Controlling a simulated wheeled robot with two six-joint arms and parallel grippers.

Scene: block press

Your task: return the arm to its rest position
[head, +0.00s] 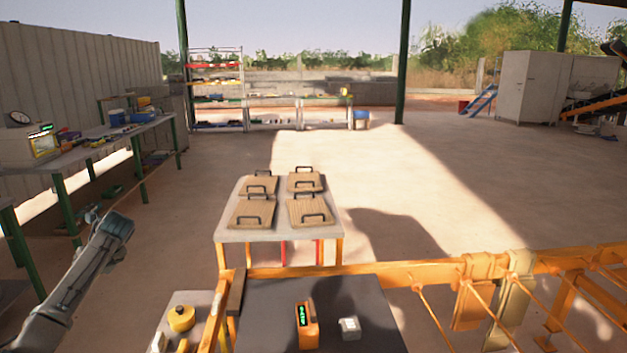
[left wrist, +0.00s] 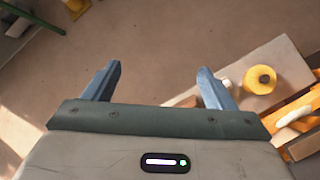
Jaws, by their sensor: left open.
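My left arm comes in from the left in the head view, with its gripper (head: 100,218) raised over the floor, left of the table with the wooden boards. In the left wrist view the two blue-grey fingers of my left gripper (left wrist: 158,85) stand wide apart with only bare floor between them. It is open and empty. My right gripper is in neither view.
A table (head: 240,236) bears several wooden boards with black handles. An orange frame (head: 400,272) and a dark surface with an orange device (head: 306,325) and a small white block (head: 350,328) are in front. A yellow round object (head: 181,318) sits on a low stand. A workbench (head: 75,160) runs along the left.

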